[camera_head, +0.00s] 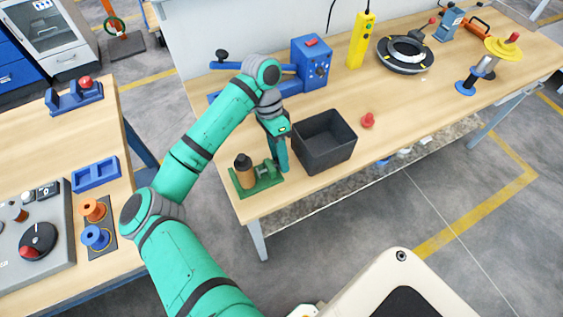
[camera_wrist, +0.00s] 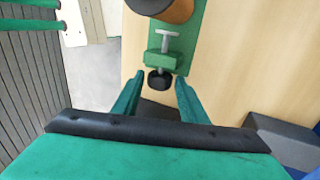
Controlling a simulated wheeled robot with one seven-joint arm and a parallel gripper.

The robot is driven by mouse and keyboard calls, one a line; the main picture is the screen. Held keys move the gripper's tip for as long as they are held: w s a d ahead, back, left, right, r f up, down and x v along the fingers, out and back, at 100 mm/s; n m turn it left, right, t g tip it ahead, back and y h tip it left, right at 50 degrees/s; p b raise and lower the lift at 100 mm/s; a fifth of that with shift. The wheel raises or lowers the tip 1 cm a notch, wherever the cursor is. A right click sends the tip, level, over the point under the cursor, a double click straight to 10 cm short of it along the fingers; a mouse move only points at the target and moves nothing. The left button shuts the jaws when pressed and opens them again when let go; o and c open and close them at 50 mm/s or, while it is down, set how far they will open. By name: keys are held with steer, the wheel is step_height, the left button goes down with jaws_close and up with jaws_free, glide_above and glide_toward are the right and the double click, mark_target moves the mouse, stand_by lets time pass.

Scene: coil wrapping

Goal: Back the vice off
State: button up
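The green vice (camera_head: 266,184) stands on the front left part of the long workbench. A brown-orange cylinder with a black top (camera_head: 244,172) stands upright at its left end. The wrist view shows the vice (camera_wrist: 166,62) with its silver screw (camera_wrist: 167,42) and black knob (camera_wrist: 159,80), and part of the cylinder (camera_wrist: 172,9) at the top edge. My gripper (camera_wrist: 158,79) is open, one finger on each side of the knob, with gaps visible. In the head view my gripper (camera_head: 281,164) points down at the vice's right end and hides part of it.
A black open bin (camera_head: 325,141) stands close to the right of my gripper. A red knob-like piece (camera_head: 367,121) lies beyond it. A blue machine (camera_head: 311,63) and a yellow device (camera_head: 361,42) stand at the back. Clear bench top (camera_head: 440,100) lies to the right.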

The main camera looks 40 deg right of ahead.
steer(key=c, duration=0.6)
steer(key=shift+s+t, duration=0.2)
steer(key=shift+t, duration=0.5)
steer(key=shift+s+a+t+h, duration=0.2)
steer(key=shift+t+h, duration=0.2)
steer(key=shift+t, duration=0.4)
steer(key=shift+d, duration=0.1)
steer(key=shift+s+t, duration=0.2)
steer(key=shift+t, duration=0.5)
